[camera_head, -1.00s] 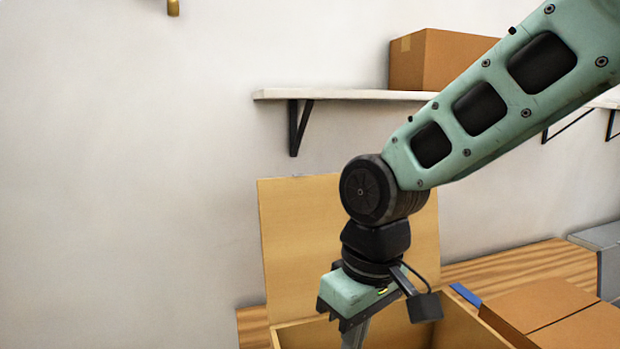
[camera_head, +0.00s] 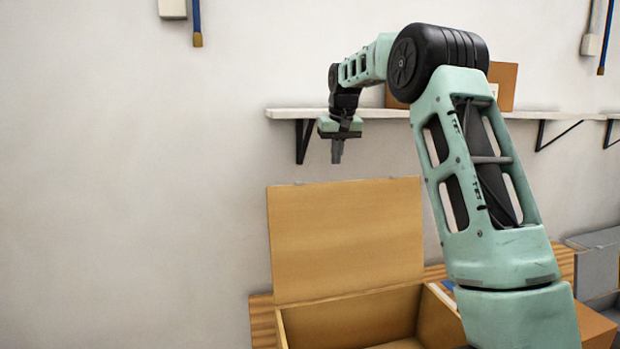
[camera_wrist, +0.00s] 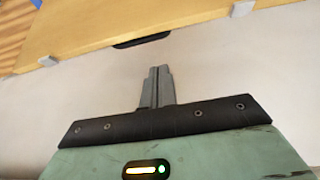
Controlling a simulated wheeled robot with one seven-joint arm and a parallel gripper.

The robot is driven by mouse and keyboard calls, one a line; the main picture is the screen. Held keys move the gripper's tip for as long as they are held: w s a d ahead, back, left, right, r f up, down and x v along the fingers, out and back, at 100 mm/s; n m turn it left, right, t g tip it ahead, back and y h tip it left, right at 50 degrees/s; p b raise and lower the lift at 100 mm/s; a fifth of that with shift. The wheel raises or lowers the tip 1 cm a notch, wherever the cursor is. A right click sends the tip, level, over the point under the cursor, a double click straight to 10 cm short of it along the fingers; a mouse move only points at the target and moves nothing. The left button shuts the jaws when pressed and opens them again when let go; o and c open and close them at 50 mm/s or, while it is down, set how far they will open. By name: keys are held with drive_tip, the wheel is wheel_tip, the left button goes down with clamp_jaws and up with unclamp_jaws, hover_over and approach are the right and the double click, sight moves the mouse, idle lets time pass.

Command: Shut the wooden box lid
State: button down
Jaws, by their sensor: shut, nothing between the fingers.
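The wooden box (camera_head: 365,318) stands on a wooden table with its lid (camera_head: 345,240) raised upright at the back, near the wall. The inside of the box is open to view and its right part is hidden behind my arm. My gripper (camera_head: 337,158) is shut and empty, above the lid's top edge and pointing down. In the wrist view the shut fingers (camera_wrist: 157,84) show in front of the pale wall, apart from a tan wooden panel with a dark handle-like slot, which looks like the lid (camera_wrist: 110,28).
A white shelf (camera_head: 285,113) on black brackets runs along the wall behind my gripper, with a cardboard box (camera_head: 503,85) on it. Another cardboard box (camera_head: 597,328) and a grey bin (camera_head: 597,268) stand at the right. The left side is bare wall.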

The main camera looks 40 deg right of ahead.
sight(333, 184)
drive_tip(key=p+x, duration=0.3)
drive_tip(key=x, duration=0.6)
drive_tip(key=shift+w+f, duration=0.1)
drive_tip(key=shift+f, duration=0.3)
